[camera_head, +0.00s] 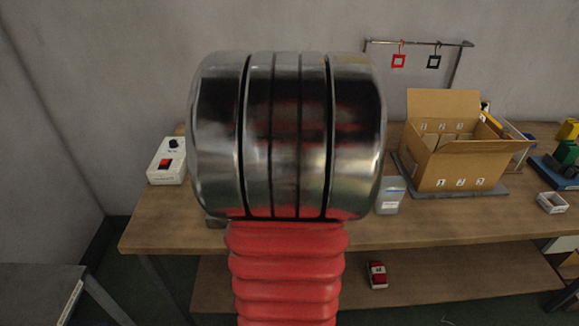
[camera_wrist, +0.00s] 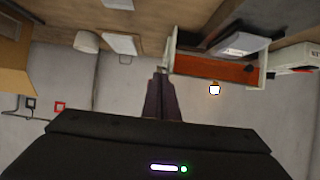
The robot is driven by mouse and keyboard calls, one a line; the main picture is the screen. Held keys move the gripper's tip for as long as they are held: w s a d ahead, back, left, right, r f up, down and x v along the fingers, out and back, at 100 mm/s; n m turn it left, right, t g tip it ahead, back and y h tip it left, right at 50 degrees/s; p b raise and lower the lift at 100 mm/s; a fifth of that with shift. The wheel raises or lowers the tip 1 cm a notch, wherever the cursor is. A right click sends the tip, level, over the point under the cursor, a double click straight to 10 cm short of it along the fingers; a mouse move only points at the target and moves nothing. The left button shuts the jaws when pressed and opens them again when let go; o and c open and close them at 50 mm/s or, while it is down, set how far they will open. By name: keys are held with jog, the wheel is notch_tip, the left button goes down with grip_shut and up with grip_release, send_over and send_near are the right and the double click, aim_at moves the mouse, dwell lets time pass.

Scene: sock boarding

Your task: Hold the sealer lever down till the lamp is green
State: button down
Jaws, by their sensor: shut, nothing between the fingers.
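The sealer is hidden behind my arm in the head view. In the wrist view, the likely sealer (camera_wrist: 205,66) is a pale-framed unit with an orange-red strip. A small lamp (camera_wrist: 214,89) by it glows whitish with an orange rim, not green. I cannot clearly make out the lever. My gripper (camera_wrist: 161,73) is shut and empty, its dark fingertips close to the left end of the sealer in the picture. I cannot tell whether they touch it.
A white box with a red switch (camera_head: 167,162) stands at the bench's left. An open cardboard box (camera_head: 455,150) stands right, with a small pouch (camera_head: 391,196) beside it. Red (camera_head: 398,61) and black (camera_head: 434,62) tags hang behind. The bench front (camera_head: 165,233) is clear at left.

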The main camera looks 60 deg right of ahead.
jog(key=shift+a+f+v, duration=0.1)
jog(key=shift+f+v, duration=0.1)
jog(key=shift+v, duration=0.65)
jog(key=shift+a+f+v, duration=0.1)
jog(key=shift+f+v, duration=0.05)
jog(key=shift+v, duration=0.75)
jog(key=shift+a+f+v, duration=0.1)
jog(key=shift+f+v, duration=0.1)
jog(key=shift+v, duration=0.65)
jog(key=shift+s, duration=0.15)
